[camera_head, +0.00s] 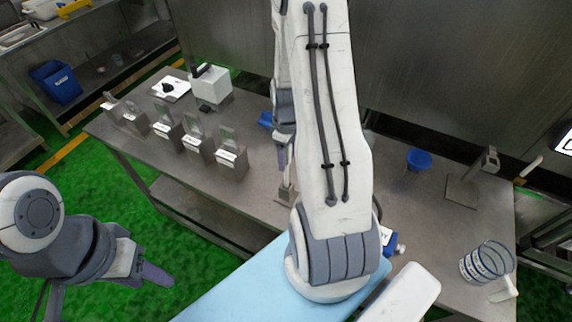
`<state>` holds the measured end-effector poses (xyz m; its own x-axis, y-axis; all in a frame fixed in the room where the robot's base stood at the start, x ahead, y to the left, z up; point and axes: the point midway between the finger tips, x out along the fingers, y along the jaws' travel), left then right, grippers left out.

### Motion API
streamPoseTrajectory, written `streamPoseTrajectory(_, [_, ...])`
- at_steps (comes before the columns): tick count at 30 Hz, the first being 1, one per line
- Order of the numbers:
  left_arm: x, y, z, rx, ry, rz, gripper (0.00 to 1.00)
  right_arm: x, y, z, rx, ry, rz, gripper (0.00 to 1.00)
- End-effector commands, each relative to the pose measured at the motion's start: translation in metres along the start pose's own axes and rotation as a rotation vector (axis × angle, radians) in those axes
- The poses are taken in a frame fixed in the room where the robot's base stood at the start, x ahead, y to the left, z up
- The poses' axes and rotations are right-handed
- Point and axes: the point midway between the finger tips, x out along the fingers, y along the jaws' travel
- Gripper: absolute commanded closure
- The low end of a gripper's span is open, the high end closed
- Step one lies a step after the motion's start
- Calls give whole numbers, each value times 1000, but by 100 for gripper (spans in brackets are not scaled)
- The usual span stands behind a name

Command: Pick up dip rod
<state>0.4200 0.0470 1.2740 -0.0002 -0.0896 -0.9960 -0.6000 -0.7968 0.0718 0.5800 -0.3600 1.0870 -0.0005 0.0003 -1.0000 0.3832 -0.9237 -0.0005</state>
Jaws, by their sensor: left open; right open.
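I cannot pick out the dip rod for certain. A thin upright piece (283,180) rises from a small metal block (286,194) on the steel table, left of my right arm. My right gripper (282,154) points down just above this piece, partly hidden behind my own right arm. It is open, and I cannot tell whether it touches the piece. My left gripper (156,273) is open and empty, over the green floor in front of the table.
The steel table (255,205) holds several labelled metal blocks (198,145), a white device (211,87), a blue cup (419,159), a metal stand (463,188) and a clear beaker (487,262). My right arm hides the table's middle.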

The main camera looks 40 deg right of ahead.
Motion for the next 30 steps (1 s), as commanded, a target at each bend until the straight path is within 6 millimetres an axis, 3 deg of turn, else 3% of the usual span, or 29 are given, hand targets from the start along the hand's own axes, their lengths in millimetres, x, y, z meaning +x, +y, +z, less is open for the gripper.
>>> streamPoseTrajectory(5, [0, 0, 0, 0, 0, 0, 50, 0, 0, 0, 1, 0, 0, 40])
streamPoseTrajectory(9, [0, 0, 0, 0, 0, 0, 50, 0, 0, 0, 1, 0, 0, 94])
streamPoseTrajectory(10, [0, 0, 0, 0, 0, 0, 50, 0, 0, 0, 1, 0, 0, 100])
streamPoseTrajectory(30, [0, 0, 0, 0, 0, 0, 50, 0, 0, 0, 1, 0, 1, 100])
